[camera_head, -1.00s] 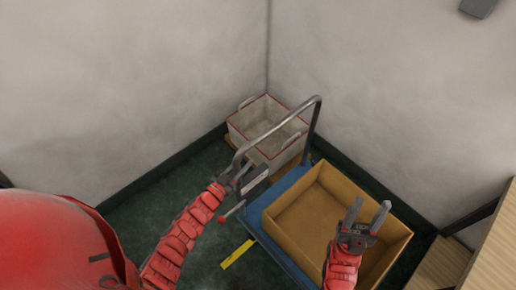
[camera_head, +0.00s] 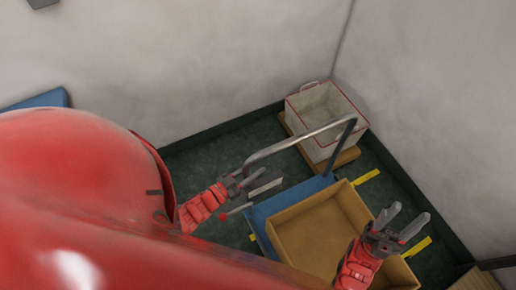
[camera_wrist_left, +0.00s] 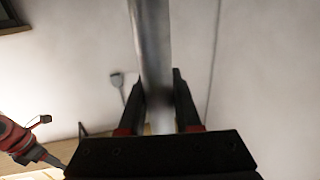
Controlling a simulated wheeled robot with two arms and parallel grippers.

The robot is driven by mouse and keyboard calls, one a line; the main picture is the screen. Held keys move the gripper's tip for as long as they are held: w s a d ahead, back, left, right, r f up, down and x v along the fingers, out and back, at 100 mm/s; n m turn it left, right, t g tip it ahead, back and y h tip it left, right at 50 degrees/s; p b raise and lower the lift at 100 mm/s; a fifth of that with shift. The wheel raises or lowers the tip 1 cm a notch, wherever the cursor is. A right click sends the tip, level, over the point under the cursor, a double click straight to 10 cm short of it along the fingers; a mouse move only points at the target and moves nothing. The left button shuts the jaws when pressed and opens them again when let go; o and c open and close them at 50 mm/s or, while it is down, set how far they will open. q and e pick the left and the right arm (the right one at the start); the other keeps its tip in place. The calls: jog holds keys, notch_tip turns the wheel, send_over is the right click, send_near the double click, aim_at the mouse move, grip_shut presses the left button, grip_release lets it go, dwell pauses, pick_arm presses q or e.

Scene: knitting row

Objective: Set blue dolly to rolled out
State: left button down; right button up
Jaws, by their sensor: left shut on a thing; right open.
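The blue dolly (camera_head: 287,204) stands on the green floor with a tan open box (camera_head: 305,235) on its deck. A bent grey metal push handle (camera_head: 305,134) rises from it. My left gripper (camera_head: 238,181) is shut on the handle's left part; the grey tube also shows between its fingers in the left wrist view (camera_wrist_left: 152,55). My right gripper (camera_head: 404,222) is open and empty over the box's right side. The dolly's wheels are hidden.
A white bin with a red rim (camera_head: 316,100) stands on a wooden base (camera_head: 348,157) near the wall corner. Yellow floor strips (camera_head: 366,178) show right of the dolly, and another (camera_head: 252,237) at its left edge. Green floor is free along the back wall.

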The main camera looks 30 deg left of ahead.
pick_arm(q)
jog(key=shift+a, duration=0.1)
jog(key=shift+f, duration=0.1)
jog(key=c, duration=1.1)
grip_release()
jog(key=o, duration=0.5)
jog(key=shift+s+a, duration=0.1)
jog(key=shift+s, duration=0.1)
jog(key=shift+w, duration=0.1)
jog(key=b+v, duration=0.3)
jog(key=v, duration=1.4)
jog(key=shift+s, duration=0.25)
